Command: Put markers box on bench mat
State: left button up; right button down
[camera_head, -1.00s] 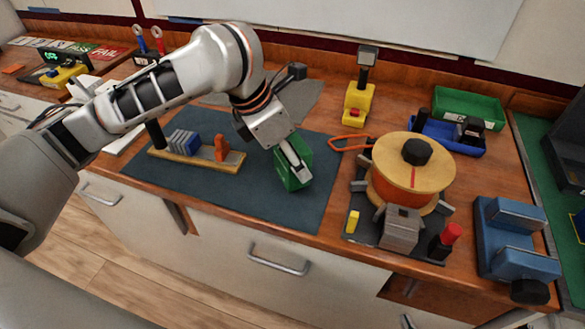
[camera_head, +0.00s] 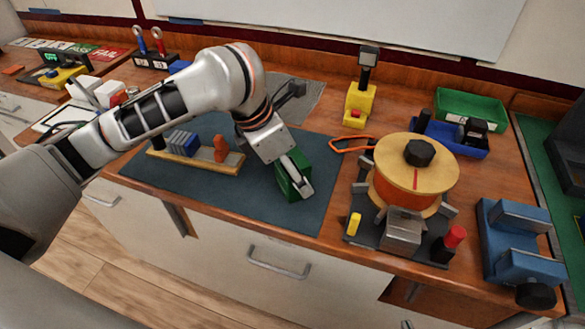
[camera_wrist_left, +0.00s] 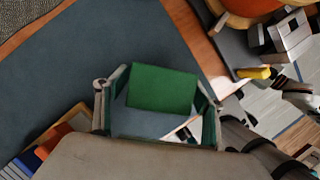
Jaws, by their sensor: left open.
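A green box (camera_head: 289,181), which I take for the markers box, is at the right part of the dark bench mat (camera_head: 225,193). It looks slightly tilted, and I cannot tell whether its base rests flat. My left gripper (camera_head: 301,178), on the arm coming in from the left, is open with its fingers at the box. In the left wrist view the green box (camera_wrist_left: 163,88) lies between the two fingers, over the mat (camera_wrist_left: 100,60). The arm hides part of the box in the head view. My right gripper does not show.
A wooden rail (camera_head: 205,163) with grey, blue and orange blocks lies left on the mat. Right of the mat stand a wooden spool (camera_head: 440,180) and a blue vise (camera_head: 520,240). A yellow stand (camera_head: 360,100) and a green tray (camera_head: 470,105) are behind. The mat's front is clear.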

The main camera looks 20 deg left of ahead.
pick_arm(q)
jog(key=p+v, duration=0.3)
jog(key=v, duration=0.9)
